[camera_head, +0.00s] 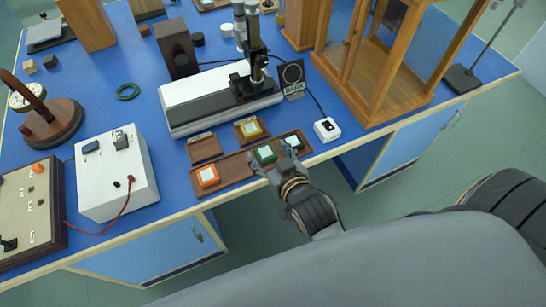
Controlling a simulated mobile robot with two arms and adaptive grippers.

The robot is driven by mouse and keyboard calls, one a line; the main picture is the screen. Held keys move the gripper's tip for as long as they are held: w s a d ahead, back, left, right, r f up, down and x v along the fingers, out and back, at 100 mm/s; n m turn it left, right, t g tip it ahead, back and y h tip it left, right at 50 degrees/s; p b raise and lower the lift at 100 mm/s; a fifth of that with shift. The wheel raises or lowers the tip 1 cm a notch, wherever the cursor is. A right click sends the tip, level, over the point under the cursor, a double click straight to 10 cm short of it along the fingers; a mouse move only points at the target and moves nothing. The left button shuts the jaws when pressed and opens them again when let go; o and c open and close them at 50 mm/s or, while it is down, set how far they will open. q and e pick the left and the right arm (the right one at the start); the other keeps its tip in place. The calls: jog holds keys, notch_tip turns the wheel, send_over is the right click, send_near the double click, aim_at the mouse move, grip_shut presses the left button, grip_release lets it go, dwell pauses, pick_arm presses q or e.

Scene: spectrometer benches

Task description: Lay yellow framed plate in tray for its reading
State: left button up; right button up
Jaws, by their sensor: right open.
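The yellow framed plate (251,128) lies in the right one of two small wooden trays (239,139), in front of the spectrometer. The left small tray (205,148) looks empty. My right gripper (273,161) is open, with its fingers spread at the front edge of the long wooden rack, by the green framed plate (266,153). It is apart from the yellow plate and appears to hold nothing. My left gripper is out of view.
The long rack (236,168) also carries an orange framed plate (208,176) and a white framed plate (292,142). The spectrometer (215,94) stands behind the trays. A DARK sign (292,80) and a small white box (327,130) are to the right, a white power box (112,174) left.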

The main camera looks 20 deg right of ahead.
jog(key=shift+v, duration=1.4)
jog(key=s+d+f+n+g, duration=0.1)
jog(key=s+d+f+g, duration=0.3)
jog(key=s, duration=0.3)
jog(key=s+d+f+n+g, duration=0.1)
jog(key=s+f+g, duration=0.2)
jog(key=s+g, duration=0.35)
notch_tip(320, 180, down, 26)
jog(key=s, duration=0.2)
jog(key=s+d+f+g, duration=0.2)
jog(key=s+d+f, duration=0.1)
jog(key=s+f, duration=1.3)
jog(key=shift+s, duration=0.25)
jog(key=shift+d+f, duration=0.1)
